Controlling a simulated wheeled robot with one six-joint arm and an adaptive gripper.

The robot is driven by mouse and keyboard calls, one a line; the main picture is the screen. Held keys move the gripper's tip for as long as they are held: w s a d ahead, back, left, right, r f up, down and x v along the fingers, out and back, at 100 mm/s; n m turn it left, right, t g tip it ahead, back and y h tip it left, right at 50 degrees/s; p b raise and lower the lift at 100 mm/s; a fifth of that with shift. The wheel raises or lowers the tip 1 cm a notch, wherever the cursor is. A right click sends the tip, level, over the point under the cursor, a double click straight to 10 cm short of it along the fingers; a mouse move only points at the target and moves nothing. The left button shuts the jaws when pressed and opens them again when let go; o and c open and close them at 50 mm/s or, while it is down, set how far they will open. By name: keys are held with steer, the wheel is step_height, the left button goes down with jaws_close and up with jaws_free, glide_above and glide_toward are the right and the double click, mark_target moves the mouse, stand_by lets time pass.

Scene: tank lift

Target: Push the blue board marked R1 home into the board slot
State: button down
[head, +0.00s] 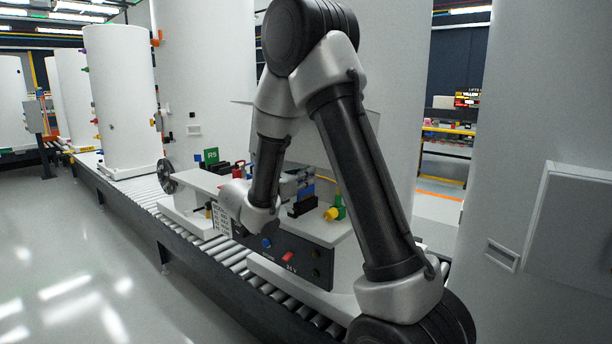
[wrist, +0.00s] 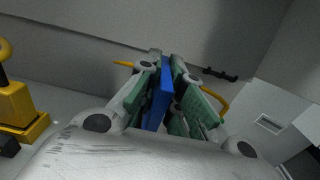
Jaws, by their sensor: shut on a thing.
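In the wrist view the blue board (wrist: 162,92) stands upright on edge between the green-padded fingers of my gripper (wrist: 167,88), which is shut on it. No R1 marking is readable. In the head view my gripper (head: 292,183) is partly behind my arm, above the bench, with a small blue part of the board (head: 307,191) showing by the fingers. A black block (head: 303,206) lies just below it and may be the board slot. I cannot tell whether the board touches it or is in it.
A green board marked R5 (head: 211,156) stands at the left of the white bench (head: 334,232). A yellow and green part (head: 335,209) sits close right of my gripper. A dark panel (head: 285,257) with a red switch fronts the bench. Rollers and tall white tanks (head: 120,95) surround it.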

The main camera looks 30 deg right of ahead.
mark_target(306, 199)
steer(key=shift+f, duration=1.7)
steer(key=c, duration=1.5)
jaws_free()
steer(key=v, duration=1.2)
